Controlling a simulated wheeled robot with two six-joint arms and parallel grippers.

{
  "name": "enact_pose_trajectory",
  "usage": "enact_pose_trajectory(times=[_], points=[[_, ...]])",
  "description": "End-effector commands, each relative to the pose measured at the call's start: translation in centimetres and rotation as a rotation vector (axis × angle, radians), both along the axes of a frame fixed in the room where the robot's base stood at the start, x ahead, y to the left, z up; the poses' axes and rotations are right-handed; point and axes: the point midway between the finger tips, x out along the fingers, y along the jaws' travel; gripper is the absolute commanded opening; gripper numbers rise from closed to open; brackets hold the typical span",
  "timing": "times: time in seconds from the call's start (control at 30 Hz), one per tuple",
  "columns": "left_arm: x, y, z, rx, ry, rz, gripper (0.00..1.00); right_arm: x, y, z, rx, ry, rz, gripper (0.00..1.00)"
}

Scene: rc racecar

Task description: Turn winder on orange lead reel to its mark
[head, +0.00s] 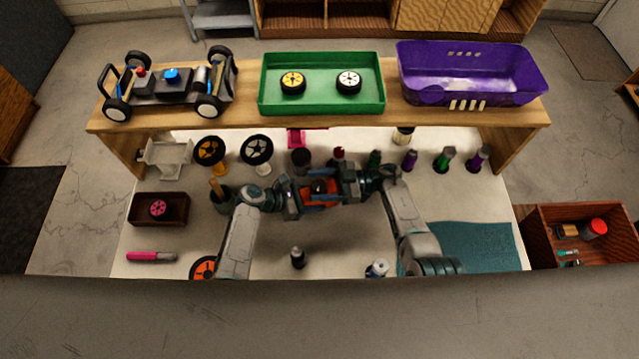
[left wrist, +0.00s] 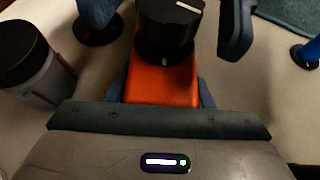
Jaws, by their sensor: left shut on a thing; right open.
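The orange lead reel (head: 314,198) is held up between my two grippers over the middle of the table. In the left wrist view its orange body (left wrist: 160,88) fills the centre, with the black winder (left wrist: 170,28) at its far end. The winder has a white line on top, and a small pale mark shows near its base. My left gripper (head: 308,197) is shut on the orange body. My right gripper (head: 338,187) is open, its dark fingers on either side of the winder; contact cannot be told.
A black-capped bottle (head: 297,258) stands in front of the grippers. Several bottles and wheel stands line the back under a wooden shelf (head: 245,118). A brown box (head: 172,209) is at left, a teal mat (head: 480,248) at right.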

Motion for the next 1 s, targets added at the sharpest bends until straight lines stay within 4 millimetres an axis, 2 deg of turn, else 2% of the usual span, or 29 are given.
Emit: enact_pose_trajectory(times=[0.03, 0.27, 0.57, 1.0], points=[[-0.01, -0.01, -0.01, 0.000, 0.000, 0.000, 0.27, -0.01, -0.01, -0.01, 0.000, 0.000, 0.000, 0.59], [0.00, -0.01, 0.00, 0.000, 0.000, 0.000, 0.27, -0.01, -0.02, -0.01, 0.000, 0.000, 0.000, 0.14], [0.00, -0.01, 0.00, 0.000, 0.000, 0.000, 0.27, -0.11, 0.01, -0.12, -0.001, -0.001, -0.036, 0.14], [-0.03, -0.05, 0.00, -0.001, 0.000, -0.001, 0.27, -0.25, 0.10, -0.19, 0.000, 0.001, -0.316, 0.14]])
